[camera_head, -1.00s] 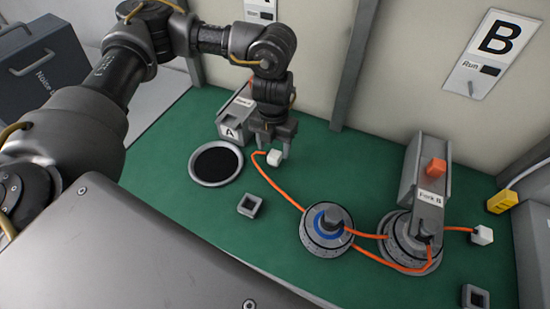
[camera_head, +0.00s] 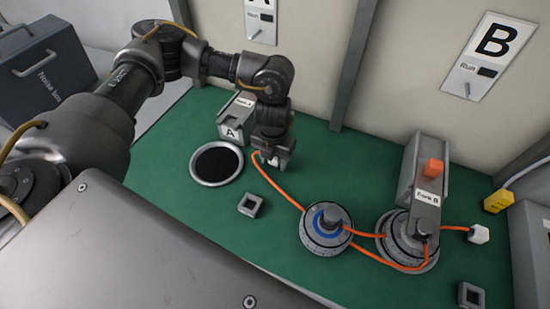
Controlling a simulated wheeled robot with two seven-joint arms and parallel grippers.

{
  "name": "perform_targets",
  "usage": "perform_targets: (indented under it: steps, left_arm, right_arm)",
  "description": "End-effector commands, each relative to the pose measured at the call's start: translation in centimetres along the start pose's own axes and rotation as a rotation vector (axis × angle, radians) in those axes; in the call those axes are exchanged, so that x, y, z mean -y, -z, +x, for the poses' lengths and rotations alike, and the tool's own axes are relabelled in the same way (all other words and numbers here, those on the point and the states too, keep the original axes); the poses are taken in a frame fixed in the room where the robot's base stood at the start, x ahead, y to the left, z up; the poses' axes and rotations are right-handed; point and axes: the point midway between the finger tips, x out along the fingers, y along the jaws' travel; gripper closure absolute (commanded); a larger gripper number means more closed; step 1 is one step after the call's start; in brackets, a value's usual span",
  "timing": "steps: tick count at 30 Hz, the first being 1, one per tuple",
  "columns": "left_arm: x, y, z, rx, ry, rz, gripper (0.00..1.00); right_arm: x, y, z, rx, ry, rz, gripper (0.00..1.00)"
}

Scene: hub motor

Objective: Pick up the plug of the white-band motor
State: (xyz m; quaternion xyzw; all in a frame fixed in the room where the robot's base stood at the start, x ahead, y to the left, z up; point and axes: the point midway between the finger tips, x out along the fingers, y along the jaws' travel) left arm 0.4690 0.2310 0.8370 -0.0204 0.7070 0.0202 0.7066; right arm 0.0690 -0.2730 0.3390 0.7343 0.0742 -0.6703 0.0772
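My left gripper (camera_head: 274,159) points down at the white plug (camera_head: 273,161), with its fingers around it. The plug is partly hidden, and I cannot tell whether the fingers touch it. An orange cable runs from this plug to the blue-band motor (camera_head: 326,228), which lies on the green mat. A second motor (camera_head: 403,243) sits at Fork B (camera_head: 428,185); its band colour is not clear. Orange cables run between the motors, and one leads to another white plug (camera_head: 478,234) at the right. My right gripper is out of view.
A round black-centred dish (camera_head: 217,163) and the block marked A (camera_head: 231,131) stand left of my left gripper. Small square sockets lie at the mat's middle (camera_head: 250,205) and right front (camera_head: 471,296). A yellow block (camera_head: 497,201) is at the right edge. The mat's back centre is clear.

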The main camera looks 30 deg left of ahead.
Motion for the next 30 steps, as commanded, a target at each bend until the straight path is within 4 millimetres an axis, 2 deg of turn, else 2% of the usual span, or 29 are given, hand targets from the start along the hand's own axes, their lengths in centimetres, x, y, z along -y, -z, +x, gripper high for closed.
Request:
perform_targets:
  steps: [1,10,17,22,27,30]
  left_arm:
    - [0.0,0.0,0.0,0.0,0.0,0.0,0.61]
    - [0.0,0.0,0.0,0.0,0.0,0.0,0.99]
    - [0.0,0.0,-0.1,0.0,0.0,0.0,0.99]
    - [0.0,-0.1,-0.9,0.002,0.0,0.0,0.99]
    - [0.0,-0.1,-3.3,0.005,0.001,0.002,0.99]
    - [1.2,1.4,-5.2,0.005,0.002,0.011,0.99]
  right_arm:
    - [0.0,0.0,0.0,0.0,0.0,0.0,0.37]
    - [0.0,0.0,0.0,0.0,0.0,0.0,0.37]
    - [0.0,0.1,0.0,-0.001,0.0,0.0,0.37]
    - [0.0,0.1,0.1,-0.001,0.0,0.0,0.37]
    - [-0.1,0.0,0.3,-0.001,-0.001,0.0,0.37]
    - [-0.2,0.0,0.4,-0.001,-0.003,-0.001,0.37]
